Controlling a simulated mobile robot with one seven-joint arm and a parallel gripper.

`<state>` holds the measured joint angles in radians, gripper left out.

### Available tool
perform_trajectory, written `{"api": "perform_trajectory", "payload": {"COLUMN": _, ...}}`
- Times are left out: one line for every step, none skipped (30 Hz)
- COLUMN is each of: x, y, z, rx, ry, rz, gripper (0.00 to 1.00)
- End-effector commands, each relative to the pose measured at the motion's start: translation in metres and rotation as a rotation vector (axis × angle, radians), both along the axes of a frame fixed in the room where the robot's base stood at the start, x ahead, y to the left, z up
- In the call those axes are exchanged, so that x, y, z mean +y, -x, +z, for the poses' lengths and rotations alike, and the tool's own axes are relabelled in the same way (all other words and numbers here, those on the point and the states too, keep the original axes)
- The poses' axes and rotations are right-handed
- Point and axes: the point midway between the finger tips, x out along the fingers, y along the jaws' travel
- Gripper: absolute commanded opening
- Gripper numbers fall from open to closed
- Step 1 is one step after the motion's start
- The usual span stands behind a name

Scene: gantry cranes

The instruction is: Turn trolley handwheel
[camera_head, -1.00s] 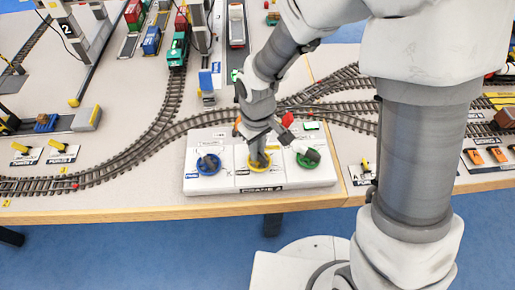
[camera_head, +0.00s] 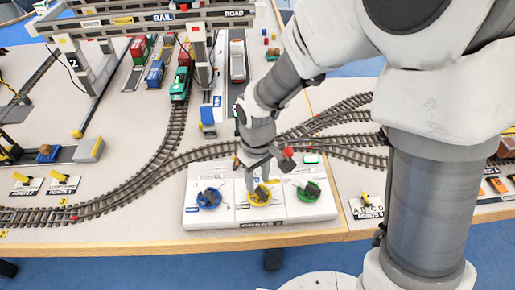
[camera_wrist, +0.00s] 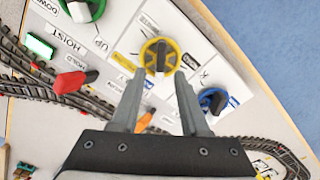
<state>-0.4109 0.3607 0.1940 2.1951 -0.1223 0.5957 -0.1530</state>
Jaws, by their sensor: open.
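The white crane control panel (camera_head: 225,208) carries three handwheels in a row. The middle one is yellow (camera_head: 259,195) with a dark grip bar across it; I take it for the trolley handwheel, but its label is not readable. The blue handwheel (camera_head: 209,198) is on its left and the green handwheel (camera_head: 308,191) on its right. My gripper (camera_head: 263,184) is above the yellow handwheel, pointing down. In the wrist view my open gripper (camera_wrist: 161,78) has its fingertips just below the yellow handwheel (camera_wrist: 158,55), one to each side of its bar, with nothing between them. Contact cannot be told.
A red lever (camera_wrist: 75,80) and a lit green button (camera_wrist: 40,46) are near the HOIST label. An orange lever (camera_wrist: 143,122) is beside my left finger. Model railway tracks (camera_head: 140,177) run behind the panel. The table's front edge (camera_head: 200,243) is close to it.

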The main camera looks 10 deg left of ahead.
Motion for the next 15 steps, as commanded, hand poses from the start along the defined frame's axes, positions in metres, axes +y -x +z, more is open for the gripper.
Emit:
{"api": "perform_trajectory", "payload": {"x": 0.000, "y": -0.001, "z": 0.016, "rx": -0.005, "ry": -0.002, "rz": -0.002, "gripper": 0.45}}
{"api": "perform_trajectory", "payload": {"x": 0.000, "y": -0.002, "z": 0.024, "rx": -0.006, "ry": -0.004, "rz": -0.002, "gripper": 0.45}}
{"api": "perform_trajectory", "payload": {"x": 0.000, "y": -0.001, "z": 0.034, "rx": -0.006, "ry": -0.004, "rz": -0.001, "gripper": 0.45}}
{"api": "perform_trajectory", "payload": {"x": 0.001, "y": -0.001, "z": 0.042, "rx": -0.006, "ry": -0.004, "rz": 0.000, "gripper": 0.45}}
{"api": "perform_trajectory", "payload": {"x": 0.001, "y": -0.002, "z": 0.049, "rx": -0.008, "ry": -0.004, "rz": 0.000, "gripper": 0.45}}
{"api": "perform_trajectory", "payload": {"x": 0.001, "y": -0.001, "z": 0.059, "rx": -0.005, "ry": -0.003, "rz": -0.001, "gripper": 0.45}}
{"api": "perform_trajectory", "payload": {"x": 0.000, "y": -0.001, "z": 0.067, "rx": -0.006, "ry": -0.004, "rz": -0.001, "gripper": 0.45}}
{"api": "perform_trajectory", "payload": {"x": 0.000, "y": -0.001, "z": 0.074, "rx": -0.005, "ry": -0.003, "rz": -0.002, "gripper": 0.45}}
{"api": "perform_trajectory", "payload": {"x": 0.000, "y": -0.001, "z": 0.084, "rx": -0.005, "ry": -0.003, "rz": -0.001, "gripper": 0.45}}
{"api": "perform_trajectory", "payload": {"x": 0.000, "y": -0.002, "z": 0.091, "rx": -0.006, "ry": -0.004, "rz": -0.001, "gripper": 0.45}}
{"api": "perform_trajectory", "payload": {"x": 0.000, "y": -0.001, "z": 0.097, "rx": -0.005, "ry": -0.003, "rz": -0.001, "gripper": 0.45}}
{"api": "perform_trajectory", "payload": {"x": 0.000, "y": -0.001, "z": 0.106, "rx": -0.005, "ry": -0.003, "rz": 0.000, "gripper": 0.45}}
{"api": "perform_trajectory", "payload": {"x": 0.000, "y": -0.001, "z": 0.111, "rx": -0.005, "ry": -0.002, "rz": 0.000, "gripper": 0.45}}
{"api": "perform_trajectory", "payload": {"x": 0.001, "y": -0.001, "z": 0.117, "rx": -0.005, "ry": -0.002, "rz": 0.000, "gripper": 0.45}}
{"api": "perform_trajectory", "payload": {"x": 0.001, "y": -0.001, "z": 0.124, "rx": -0.004, "ry": -0.003, "rz": 0.000, "gripper": 0.45}}
